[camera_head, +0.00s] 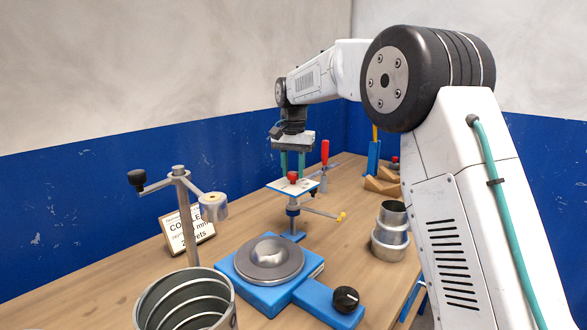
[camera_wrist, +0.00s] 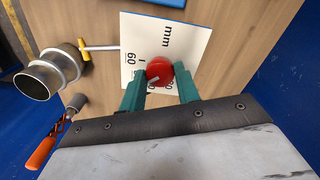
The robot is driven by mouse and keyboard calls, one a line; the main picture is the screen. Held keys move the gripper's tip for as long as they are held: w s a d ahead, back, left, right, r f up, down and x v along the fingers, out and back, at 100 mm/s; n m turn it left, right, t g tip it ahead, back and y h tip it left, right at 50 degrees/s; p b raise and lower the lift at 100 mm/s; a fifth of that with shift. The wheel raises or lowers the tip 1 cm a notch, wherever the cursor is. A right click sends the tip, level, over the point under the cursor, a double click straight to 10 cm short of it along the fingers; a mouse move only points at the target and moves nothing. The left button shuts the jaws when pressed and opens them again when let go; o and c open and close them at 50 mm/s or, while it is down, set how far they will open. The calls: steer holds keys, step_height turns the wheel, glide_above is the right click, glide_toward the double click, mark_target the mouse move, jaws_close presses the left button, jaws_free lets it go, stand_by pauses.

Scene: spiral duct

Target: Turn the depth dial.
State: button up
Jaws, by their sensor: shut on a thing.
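The depth dial is a red knob (camera_wrist: 159,71) on a white scale plate (camera_wrist: 136,35) marked "mm" and "60". In the wrist view my gripper (camera_wrist: 160,82) has its two green fingers on either side of the knob, shut on it. In the head view my gripper (camera_head: 292,172) points down from above onto the red knob (camera_head: 292,177), which sits on the white plate (camera_head: 300,187) on top of a blue post. The pointer's exact reading is partly hidden by the fingers.
A blue machine with a round metal disc (camera_head: 269,259) and black knob (camera_head: 346,299) stands in front. A crank stand (camera_head: 187,215), a sign (camera_head: 188,231), an open spiral duct (camera_head: 187,297) and a stepped metal fitting (camera_head: 390,232) surround it. The bench (camera_head: 130,262) is bare at left.

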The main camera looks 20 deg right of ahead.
mark_target(293, 172)
steer(key=shift+r, duration=0.1)
steer(key=o, duration=1)
step_height(293, 172, up, 8)
steer(key=shift+w+f, duration=0.1)
steer(key=shift+f, duration=0.05)
